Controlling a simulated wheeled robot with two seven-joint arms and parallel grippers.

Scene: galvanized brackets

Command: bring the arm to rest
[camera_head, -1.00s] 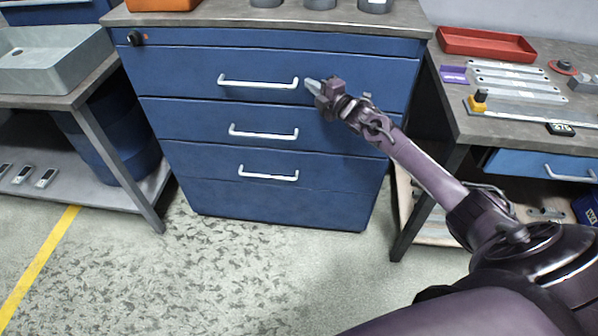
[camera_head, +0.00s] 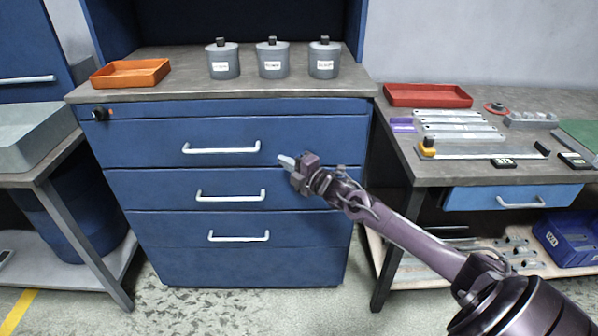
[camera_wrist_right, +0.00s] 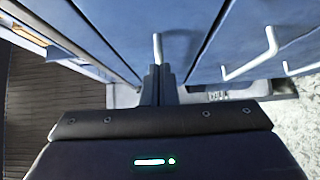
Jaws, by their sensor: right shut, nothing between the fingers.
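My right gripper (camera_head: 287,161) is shut and empty. It is in front of the blue drawer cabinet (camera_head: 150,240), near the right end of the top drawer handle (camera_head: 221,150). The middle handle (camera_head: 230,196) and the bottom handle (camera_head: 238,237) lie lower and to the left of it. The drawers look closed. In the right wrist view the shut fingers (camera_wrist_right: 157,85) point at the cabinet front, with a handle (camera_wrist_right: 157,48) just beyond them in the picture. I cannot tell whether they touch it. My left gripper is not in view.
Lidded grey canisters (camera_head: 272,60) and an orange tray (camera_head: 131,73) stand on the cabinet top. A right-hand workbench (camera_head: 440,176) carries a red tray (camera_head: 427,95) and metal strips (camera_head: 460,130). A grey basin (camera_head: 30,135) is at left. Floor shows below.

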